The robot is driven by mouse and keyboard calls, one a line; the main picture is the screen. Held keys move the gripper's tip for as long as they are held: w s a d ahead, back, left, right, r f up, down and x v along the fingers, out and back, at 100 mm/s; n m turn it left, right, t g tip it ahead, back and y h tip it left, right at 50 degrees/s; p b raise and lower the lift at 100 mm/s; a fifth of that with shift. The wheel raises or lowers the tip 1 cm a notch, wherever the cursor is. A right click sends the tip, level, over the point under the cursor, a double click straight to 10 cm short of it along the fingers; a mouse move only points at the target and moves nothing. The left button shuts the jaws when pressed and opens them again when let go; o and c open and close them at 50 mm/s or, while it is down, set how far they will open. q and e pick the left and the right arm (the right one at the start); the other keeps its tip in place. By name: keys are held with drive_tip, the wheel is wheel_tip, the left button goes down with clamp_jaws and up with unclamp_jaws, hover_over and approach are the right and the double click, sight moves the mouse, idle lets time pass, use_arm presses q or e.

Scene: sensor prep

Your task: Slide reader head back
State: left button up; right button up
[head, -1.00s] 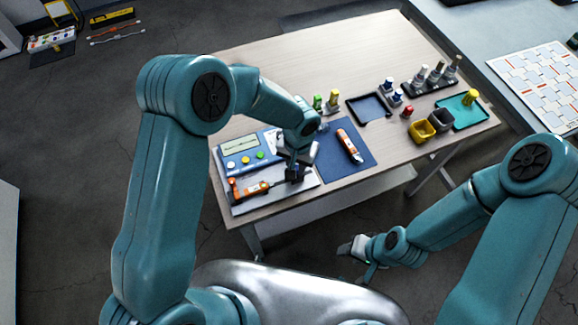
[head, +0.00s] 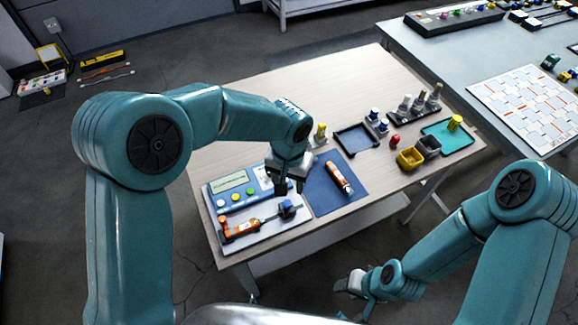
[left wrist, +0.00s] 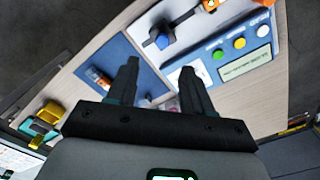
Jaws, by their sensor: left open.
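The reader station is a grey plate (head: 268,238) with a blue panel (head: 222,201) that has a display and coloured buttons. On the plate a dark rail runs from an orange part (head: 240,229) at the left to a dark block with a blue top (head: 287,208), seemingly the reader head, at the right end. The blue-topped block also shows in the left wrist view (left wrist: 162,41). My left gripper (head: 288,187) is open and empty, above and behind the block, apart from it. My right gripper (head: 349,282) hangs low in front of the table; its jaws are unclear.
An orange-and-white tube (head: 340,178) lies on a blue mat (head: 325,200) to the right. Farther right are a dark tray (head: 345,150), a yellow bin (head: 410,158), a teal tray (head: 470,148) and several small bottles. The table's far left is clear.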

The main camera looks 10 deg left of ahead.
use_arm(q)
wheel_tip(320, 180, up, 7)
drive_tip(key=shift+r, duration=0.15)
drive_tip(key=shift+s, duration=0.1)
idle(0.6)
